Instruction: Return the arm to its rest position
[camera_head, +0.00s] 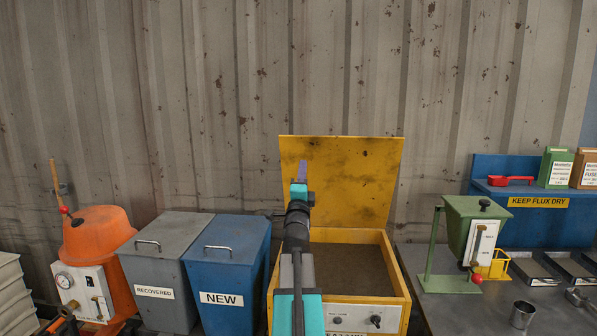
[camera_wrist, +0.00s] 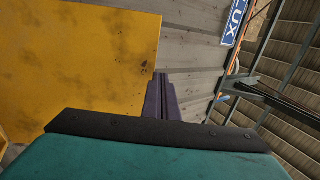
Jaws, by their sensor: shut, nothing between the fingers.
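My arm rises from the bottom middle of the head view, in front of a yellow box (camera_head: 398,276) with its lid (camera_head: 350,172) raised. My gripper (camera_head: 303,168) points up in front of the lid, with its purple fingers together and nothing between them. In the wrist view my gripper (camera_wrist: 162,82) also shows its fingers side by side, with the yellow lid (camera_wrist: 80,60) to the left and the corrugated wall behind. My arm hides part of the box's front and inside.
Left of the box stand a blue NEW bin (camera_head: 229,265), a grey RECOVERED bin (camera_head: 160,262) and an orange pot (camera_head: 98,236). On the right, a grey bench (camera_head: 450,310) holds a green hopper (camera_head: 470,222), a metal cup (camera_head: 522,314) and trays. Space above the lid is clear.

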